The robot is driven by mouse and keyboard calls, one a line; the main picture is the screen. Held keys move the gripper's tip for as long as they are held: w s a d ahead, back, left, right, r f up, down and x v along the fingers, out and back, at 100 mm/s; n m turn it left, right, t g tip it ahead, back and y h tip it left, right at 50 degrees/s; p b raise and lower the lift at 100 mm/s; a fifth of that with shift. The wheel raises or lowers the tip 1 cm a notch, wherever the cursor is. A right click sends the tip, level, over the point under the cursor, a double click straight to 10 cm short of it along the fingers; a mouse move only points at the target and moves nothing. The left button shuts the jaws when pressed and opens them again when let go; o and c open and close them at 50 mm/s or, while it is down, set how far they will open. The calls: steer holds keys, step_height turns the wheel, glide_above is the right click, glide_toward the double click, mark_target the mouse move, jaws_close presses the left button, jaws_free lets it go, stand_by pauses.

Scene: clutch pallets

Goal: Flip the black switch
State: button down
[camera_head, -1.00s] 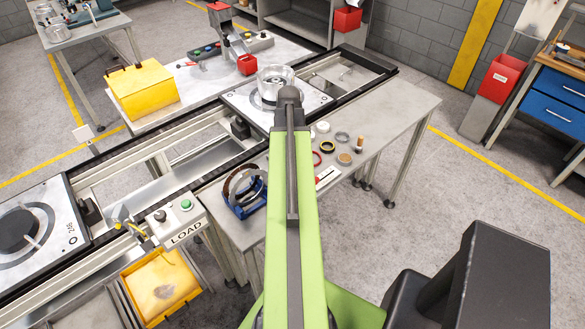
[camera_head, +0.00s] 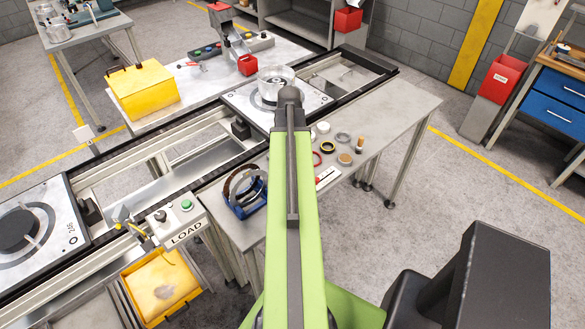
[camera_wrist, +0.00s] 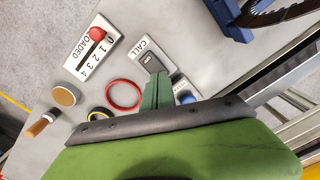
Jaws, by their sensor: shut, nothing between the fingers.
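In the wrist view a white plate marked CALL (camera_wrist: 138,45) lies on the grey bench and carries a dark rocker switch (camera_wrist: 150,58). My gripper's green fingers (camera_wrist: 160,78) are shut and empty, just below the plate in the picture. I cannot tell whether they touch it. In the head view my green arm hides the gripper and the CALL plate. A grey box marked LOAD (camera_head: 183,229) on the conveyor's near side has a small black knob (camera_head: 160,215) and a green button (camera_head: 187,205).
A LOADED slider plate with a red knob (camera_wrist: 97,33), a red ring (camera_wrist: 123,95), a tan disc (camera_wrist: 65,95) and a wooden-handled stamp (camera_wrist: 38,128) lie near the gripper. A blue stand (camera_wrist: 232,18) is at the upper right. Bare bench (camera_head: 390,115) lies to the right.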

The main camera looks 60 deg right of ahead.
steer(key=shift+f+b, duration=1)
stand_by(0.8)
steer(key=shift+r, duration=0.1)
step_height(320, 180, up, 7)
steer(key=p, duration=0.7)
